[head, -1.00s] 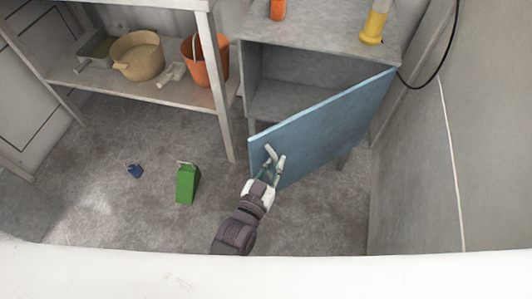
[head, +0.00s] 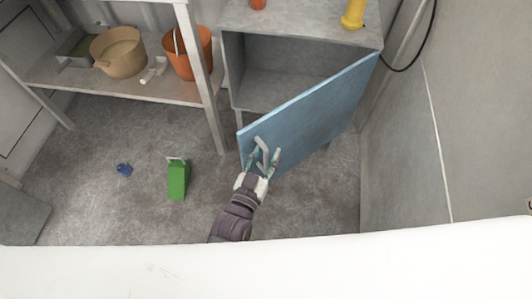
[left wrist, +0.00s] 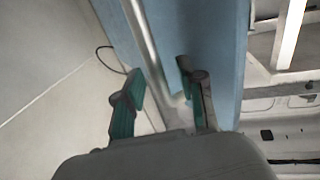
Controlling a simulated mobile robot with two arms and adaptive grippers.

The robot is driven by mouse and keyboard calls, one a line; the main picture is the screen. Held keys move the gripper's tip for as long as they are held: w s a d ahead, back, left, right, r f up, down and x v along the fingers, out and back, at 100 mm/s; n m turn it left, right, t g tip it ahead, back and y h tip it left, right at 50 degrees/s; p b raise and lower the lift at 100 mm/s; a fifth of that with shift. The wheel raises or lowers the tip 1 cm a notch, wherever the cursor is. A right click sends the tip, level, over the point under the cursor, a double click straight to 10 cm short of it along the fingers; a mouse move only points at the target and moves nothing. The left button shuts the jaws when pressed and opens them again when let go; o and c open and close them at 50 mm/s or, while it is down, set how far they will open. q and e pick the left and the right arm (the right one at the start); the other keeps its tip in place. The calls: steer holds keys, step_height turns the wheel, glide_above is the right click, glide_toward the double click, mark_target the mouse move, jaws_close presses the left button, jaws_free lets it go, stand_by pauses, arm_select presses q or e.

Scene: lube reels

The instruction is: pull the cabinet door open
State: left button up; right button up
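The blue cabinet door (head: 315,112) stands partly open, hinged at its right side, with the grey cabinet (head: 235,70) interior showing empty behind it. A pale bar handle (head: 263,152) sits near the door's free left edge. My left gripper (head: 263,160) is at the handle. In the left wrist view, the left gripper (left wrist: 160,92) has its two green-padded fingers apart, with the handle bar (left wrist: 143,35) running down between them. The blue door (left wrist: 205,35) shows behind the right finger. No firm grip on the bar is visible. My right gripper is not in view.
A shelf (head: 130,88) at left holds a tan pot (head: 118,55) and an orange bucket (head: 188,58). A yellow object (head: 353,14) stands on the cabinet. A wall (head: 400,150) bounds the right.

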arm_select(q)
steer(key=v, duration=1.2)
